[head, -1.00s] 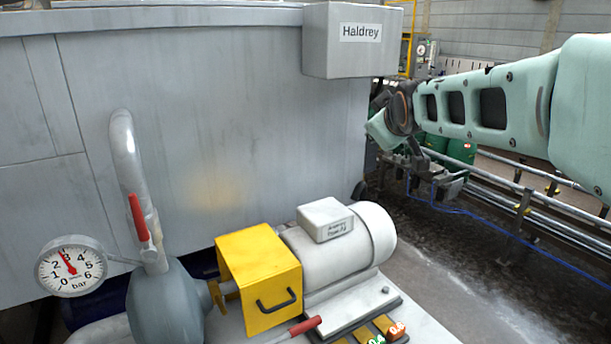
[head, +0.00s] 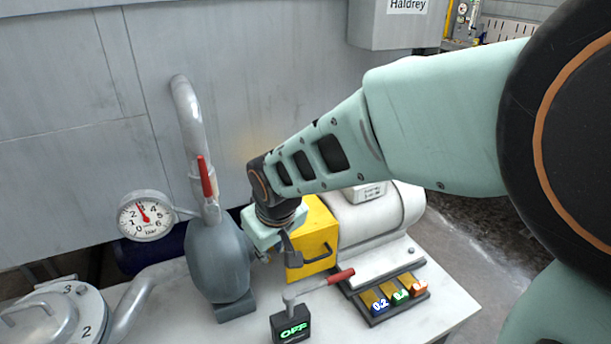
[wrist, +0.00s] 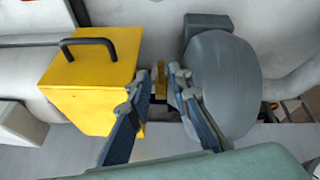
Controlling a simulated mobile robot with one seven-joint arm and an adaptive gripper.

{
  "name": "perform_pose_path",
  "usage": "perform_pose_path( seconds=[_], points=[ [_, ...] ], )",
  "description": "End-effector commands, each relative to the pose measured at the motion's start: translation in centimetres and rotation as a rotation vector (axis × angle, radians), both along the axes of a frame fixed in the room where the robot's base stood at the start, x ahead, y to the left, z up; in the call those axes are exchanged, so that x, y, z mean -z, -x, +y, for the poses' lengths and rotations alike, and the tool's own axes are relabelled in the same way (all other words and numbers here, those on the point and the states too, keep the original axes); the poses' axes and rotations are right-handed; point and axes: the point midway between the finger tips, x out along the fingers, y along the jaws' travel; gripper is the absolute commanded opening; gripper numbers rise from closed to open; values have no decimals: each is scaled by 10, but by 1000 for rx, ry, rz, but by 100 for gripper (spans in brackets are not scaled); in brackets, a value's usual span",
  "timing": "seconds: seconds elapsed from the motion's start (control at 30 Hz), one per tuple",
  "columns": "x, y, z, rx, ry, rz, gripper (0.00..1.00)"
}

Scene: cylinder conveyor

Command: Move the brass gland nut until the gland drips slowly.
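The brass gland nut is largely hidden by my gripper in the head view. In the wrist view a small brass-coloured piece (wrist: 160,75), apparently the nut or its shaft part, shows between the grey pump body (wrist: 222,85) and the yellow guard (wrist: 95,80). My gripper (wrist: 158,84) is open, its two fingers pointing into this gap with the brass piece between and beyond the tips. I cannot tell if either finger touches it. In the head view my gripper (head: 288,248) is in front of the yellow guard (head: 322,235), right of the pump (head: 215,262). No drip is visible.
A pressure gauge (head: 145,216) and a red-handled valve (head: 207,178) stand left of my gripper. A red-handled lever (head: 338,277) rises above a box reading OFF (head: 291,328). A tray of numbered pieces (head: 372,318) and the motor (head: 400,208) are at the right.

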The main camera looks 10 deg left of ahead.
Motion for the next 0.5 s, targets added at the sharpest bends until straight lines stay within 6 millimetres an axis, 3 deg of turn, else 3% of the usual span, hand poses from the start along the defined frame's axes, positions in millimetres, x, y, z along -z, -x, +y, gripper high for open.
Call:
perform_pose_path(
  seconds=[0.03, 0.2, 0.5],
  points=[
    [14, -3, 2, 0, -1, 1, 19],
    [36, -13, 7, 0, -2, -1, 19],
    [53, -21, 10, 1, -2, -1, 19]
  ],
)
